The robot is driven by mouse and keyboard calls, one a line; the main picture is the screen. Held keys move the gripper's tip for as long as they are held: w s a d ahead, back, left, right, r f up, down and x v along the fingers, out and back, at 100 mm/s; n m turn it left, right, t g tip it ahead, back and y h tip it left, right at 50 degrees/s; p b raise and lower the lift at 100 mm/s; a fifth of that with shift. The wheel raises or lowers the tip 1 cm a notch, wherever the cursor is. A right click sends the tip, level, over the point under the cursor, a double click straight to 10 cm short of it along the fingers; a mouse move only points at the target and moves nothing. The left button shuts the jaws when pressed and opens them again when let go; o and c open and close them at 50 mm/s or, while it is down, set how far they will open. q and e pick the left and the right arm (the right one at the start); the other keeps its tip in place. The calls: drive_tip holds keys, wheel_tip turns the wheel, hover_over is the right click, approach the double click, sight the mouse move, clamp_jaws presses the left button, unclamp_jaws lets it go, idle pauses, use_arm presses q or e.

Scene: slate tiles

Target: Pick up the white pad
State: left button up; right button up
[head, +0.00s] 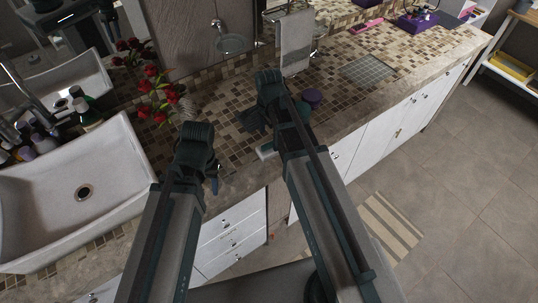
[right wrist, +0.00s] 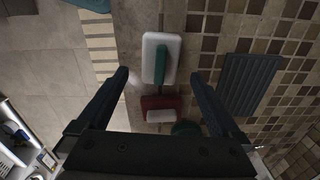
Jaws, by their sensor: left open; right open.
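The white pad (right wrist: 162,48) is a rounded white block with a teal strip along its middle. It lies on the tiled counter close to the front edge. In the head view a corner of it (head: 266,151) shows beside my right arm, which hides the rest. My right gripper (right wrist: 160,76) is open above the counter, its fingers apart on either side of the pad's near end, with nothing between them held. My left gripper (head: 213,178) is open near the counter's front edge, left of the pad; its fingers are mostly hidden by its wrist.
A red block with a white part (right wrist: 158,108) lies just behind the pad. A dark ribbed mat (right wrist: 248,82) lies to its right. Floor lies beyond the edge.

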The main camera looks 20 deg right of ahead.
sight(269, 144)
use_arm(q)
drive_tip(key=shift+f+b, duration=2.6)
drive_tip(key=shift+f, duration=0.15)
use_arm(e)
drive_tip(key=shift+f, duration=2.75)
use_arm(q)
drive_tip(key=shift+r, duration=0.1)
use_arm(e)
drive_tip(key=shift+r, duration=0.1)
drive_tip(key=c, duration=1.3)
use_arm(q)
drive_tip(key=shift+r, duration=0.1)
use_arm(e)
drive_tip(key=shift+r, duration=0.1)
wheel_tip(269, 144, up, 10)
drive_tip(key=p, duration=1)
use_arm(q)
wheel_tip(269, 144, up, 10)
